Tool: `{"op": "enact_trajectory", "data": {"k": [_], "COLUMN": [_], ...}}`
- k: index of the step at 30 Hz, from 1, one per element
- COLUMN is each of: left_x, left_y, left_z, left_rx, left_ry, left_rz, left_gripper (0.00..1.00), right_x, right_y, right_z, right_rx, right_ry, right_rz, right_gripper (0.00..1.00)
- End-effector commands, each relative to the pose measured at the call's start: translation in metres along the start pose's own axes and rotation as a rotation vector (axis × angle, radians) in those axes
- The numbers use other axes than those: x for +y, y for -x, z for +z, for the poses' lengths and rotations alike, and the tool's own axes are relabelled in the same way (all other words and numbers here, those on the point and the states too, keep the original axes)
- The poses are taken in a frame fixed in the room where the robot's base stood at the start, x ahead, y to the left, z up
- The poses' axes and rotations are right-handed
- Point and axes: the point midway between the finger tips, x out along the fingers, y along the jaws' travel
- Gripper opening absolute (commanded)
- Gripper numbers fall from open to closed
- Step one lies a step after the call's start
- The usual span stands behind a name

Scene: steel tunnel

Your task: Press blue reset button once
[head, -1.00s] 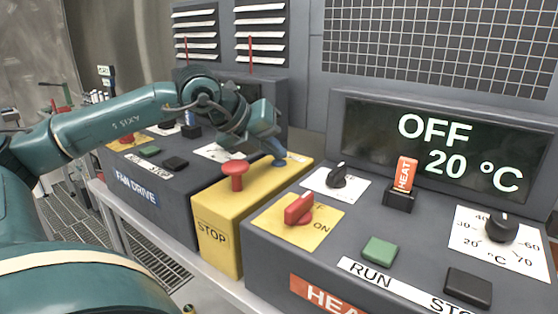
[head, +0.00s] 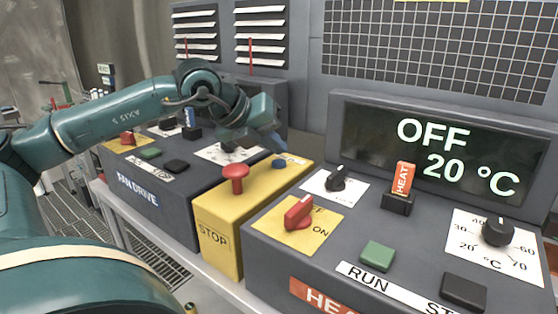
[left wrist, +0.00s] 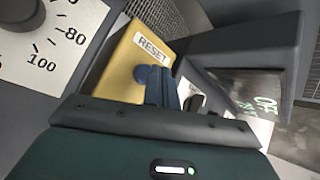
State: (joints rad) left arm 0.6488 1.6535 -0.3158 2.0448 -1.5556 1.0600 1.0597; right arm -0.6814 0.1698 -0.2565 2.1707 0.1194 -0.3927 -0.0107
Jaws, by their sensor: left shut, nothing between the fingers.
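The blue reset button (head: 279,164) sits on top of the yellow box (head: 222,205), behind the red mushroom stop button (head: 235,177). My left gripper (head: 276,142) is shut and empty, its tips just above and behind the blue button in the head view, with a small gap visible between them. In the left wrist view the shut fingers (left wrist: 160,88) point at the yellow panel, and part of the blue button (left wrist: 142,73) shows beside them, below the RESET label (left wrist: 152,48). My right gripper is not in view.
The fan drive box (head: 165,190) with knobs and buttons stands left of the yellow box. The heater box (head: 340,262) stands right, with a red switch (head: 299,213), a green button (head: 378,256) and a display (head: 440,150) reading OFF, 20 °C.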

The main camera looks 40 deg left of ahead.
Motion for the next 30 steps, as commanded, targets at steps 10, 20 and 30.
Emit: {"op": "enact_trajectory", "data": {"k": [10,20,30], "left_x": [-0.017,-0.025,-0.025], "left_y": [0.023,0.035,0.034], "left_z": [0.017,0.025,0.025], "left_rx": [0.0,0.0,0.0], "left_ry": [0.0,0.0,0.0], "left_rz": [0.0,0.0,0.0], "left_gripper": [0.0,0.0,0.0], "right_x": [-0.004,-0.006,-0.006], "right_y": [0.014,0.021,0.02], "right_z": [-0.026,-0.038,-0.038], "right_rx": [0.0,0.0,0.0], "right_ry": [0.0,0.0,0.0], "right_rz": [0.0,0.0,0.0], "right_gripper": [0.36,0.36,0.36]}}
